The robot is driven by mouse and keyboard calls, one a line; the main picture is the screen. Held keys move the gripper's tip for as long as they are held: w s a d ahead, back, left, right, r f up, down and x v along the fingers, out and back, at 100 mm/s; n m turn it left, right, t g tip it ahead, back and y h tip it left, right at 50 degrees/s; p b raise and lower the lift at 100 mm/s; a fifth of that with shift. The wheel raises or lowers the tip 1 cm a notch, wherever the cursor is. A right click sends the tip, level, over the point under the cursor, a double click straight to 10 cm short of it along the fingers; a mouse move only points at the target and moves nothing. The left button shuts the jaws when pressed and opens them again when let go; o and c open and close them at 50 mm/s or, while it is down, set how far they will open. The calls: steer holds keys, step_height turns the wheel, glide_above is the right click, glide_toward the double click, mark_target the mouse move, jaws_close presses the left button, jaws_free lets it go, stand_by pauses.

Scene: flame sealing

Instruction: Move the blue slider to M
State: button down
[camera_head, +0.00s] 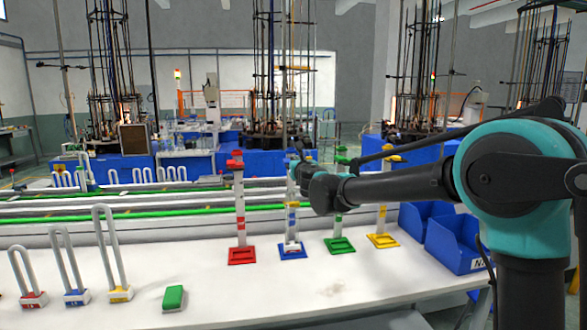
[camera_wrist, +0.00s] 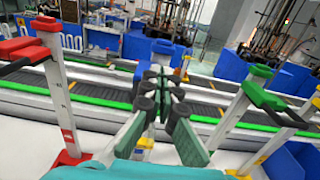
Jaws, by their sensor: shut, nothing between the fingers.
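The blue-based stand (camera_head: 292,251) is second from the left in a row of upright stands on the white table. Its column rises behind my gripper (camera_head: 299,170), which covers its upper part in the head view. In the wrist view, my gripper (camera_wrist: 162,85) is shut and empty, its fingertips together in front of that stand. A blue piece (camera_wrist: 164,47), seemingly the stand's top or slider, shows just beyond the fingertips. I cannot tell whether they touch it. The blue slider's exact height and the M mark cannot be made out.
A red stand (camera_head: 241,256) is close on the left, a green stand (camera_head: 340,245) and a yellow stand (camera_head: 382,241) on the right. Blue bins (camera_head: 455,243) sit at the right. Looped tubes and a green block (camera_head: 173,298) are on the left. Conveyors run behind.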

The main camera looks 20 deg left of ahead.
steer(key=shift+f, duration=0.1)
stand_by(0.3)
step_height(320, 180, down, 9)
stand_by(2.2)
steer(key=shift+r, duration=0.2)
steer(key=shift+r, duration=0.6)
steer(key=v, duration=1)
stand_by(0.4)
